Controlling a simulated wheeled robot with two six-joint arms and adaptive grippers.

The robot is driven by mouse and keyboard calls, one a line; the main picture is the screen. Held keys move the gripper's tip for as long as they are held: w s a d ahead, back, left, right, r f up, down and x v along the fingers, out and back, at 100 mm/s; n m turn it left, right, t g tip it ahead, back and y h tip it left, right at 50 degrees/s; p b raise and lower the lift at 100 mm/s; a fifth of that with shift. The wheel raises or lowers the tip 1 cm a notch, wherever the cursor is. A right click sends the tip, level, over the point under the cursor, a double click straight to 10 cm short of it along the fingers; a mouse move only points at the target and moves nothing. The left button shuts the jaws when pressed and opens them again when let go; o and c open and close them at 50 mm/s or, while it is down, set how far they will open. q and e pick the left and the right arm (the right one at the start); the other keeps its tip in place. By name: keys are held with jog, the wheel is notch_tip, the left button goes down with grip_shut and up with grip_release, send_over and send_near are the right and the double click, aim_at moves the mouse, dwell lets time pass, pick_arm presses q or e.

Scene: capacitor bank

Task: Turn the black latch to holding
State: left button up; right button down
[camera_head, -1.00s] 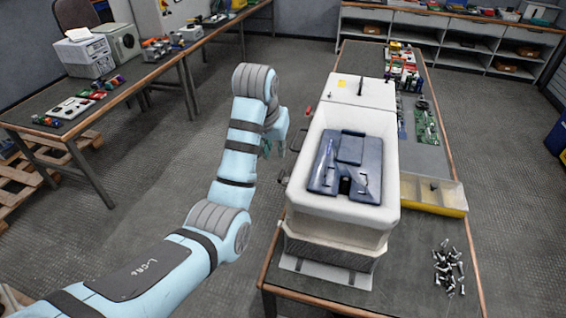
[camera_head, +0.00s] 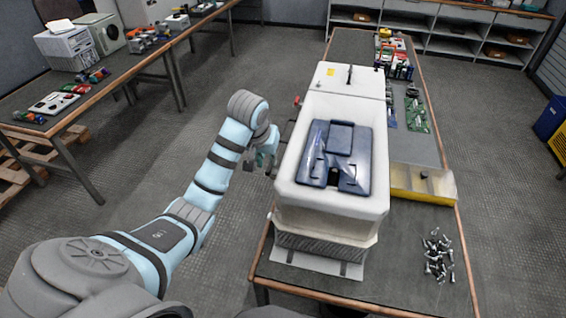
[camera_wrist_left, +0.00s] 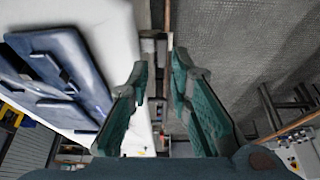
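A white box-like unit (camera_head: 288,190) with a dark blue panel (camera_head: 335,155) set in its open top stands on the workbench. A small black upright lever (camera_head: 349,75) is on the white rear section (camera_head: 346,80). A dark part also shows at the unit's left side, partly behind my gripper; I cannot tell which is the latch. My left gripper (camera_head: 264,163) is beside the unit's left wall. In the left wrist view its teal fingers (camera_wrist_left: 160,68) are apart with nothing clearly held. The blue panel (camera_wrist_left: 65,65) shows there too, left of the fingers. My right gripper is out of view.
A small red part (camera_head: 297,101) sticks out at the unit's left. On the workbench (camera_head: 405,265), a yellow-edged tray (camera_head: 421,184), loose bolts (camera_head: 437,255) and circuit boards (camera_head: 417,113) lie to the right. Floor is free left of the bench.

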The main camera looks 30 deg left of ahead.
aim_at(269, 168)
pick_arm(q)
jog(key=x, duration=0.3)
jog(key=shift+a, duration=0.2)
jog(key=shift+x, duration=1.1)
jog(key=shift+c, duration=0.6)
grip_shut()
